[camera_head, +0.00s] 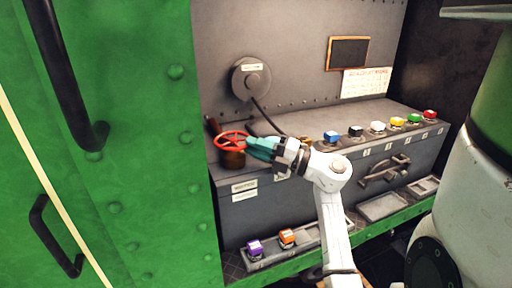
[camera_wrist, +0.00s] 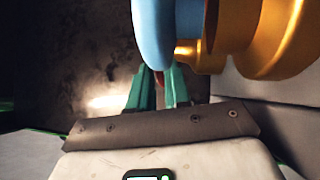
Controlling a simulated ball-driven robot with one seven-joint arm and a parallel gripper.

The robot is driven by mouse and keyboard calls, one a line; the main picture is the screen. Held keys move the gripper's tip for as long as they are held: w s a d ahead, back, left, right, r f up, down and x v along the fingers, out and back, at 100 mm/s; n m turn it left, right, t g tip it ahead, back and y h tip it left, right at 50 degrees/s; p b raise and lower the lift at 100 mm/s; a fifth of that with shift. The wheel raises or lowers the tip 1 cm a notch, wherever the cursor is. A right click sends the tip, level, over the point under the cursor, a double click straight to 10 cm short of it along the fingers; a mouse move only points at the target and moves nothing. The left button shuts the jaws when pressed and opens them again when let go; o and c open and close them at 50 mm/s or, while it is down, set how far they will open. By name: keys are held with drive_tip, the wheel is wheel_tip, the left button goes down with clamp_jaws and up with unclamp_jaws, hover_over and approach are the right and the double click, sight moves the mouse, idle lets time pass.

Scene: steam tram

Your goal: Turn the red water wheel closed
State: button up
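The red water wheel (camera_head: 231,140) sits on a dark brown-orange fitting at the left end of the grey bench, beside the green wall. My gripper (camera_head: 250,146), with teal fingers, reaches it from the right and is at the right part of its rim. In the wrist view the two teal fingers (camera_wrist: 159,82) stand close together. A dark red strip (camera_wrist: 160,78) of the wheel shows between them, and they look shut on it. Most of the wheel is out of the wrist view.
A blue curved part (camera_wrist: 153,30) and a brass fitting (camera_wrist: 272,35) loom close beside the fingers in the wrist view. Coloured buttons (camera_head: 378,127) line the bench top. A green wall (camera_head: 130,120) stands at left. Purple (camera_head: 254,247) and orange (camera_head: 287,237) buttons sit low in front.

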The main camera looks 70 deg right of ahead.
clamp_jaws()
drive_tip(key=shift+a+r+h+p, duration=0.1)
drive_tip(key=shift+a+h+p, duration=0.1)
drive_tip(key=shift+h+p, duration=0.15)
drive_tip(key=shift+a+m+h+p, duration=0.1)
drive_tip(key=shift+m+h+p, duration=0.2)
drive_tip(key=shift+m+h, duration=0.25)
drive_tip(key=shift+o, duration=2.1)
unclamp_jaws()
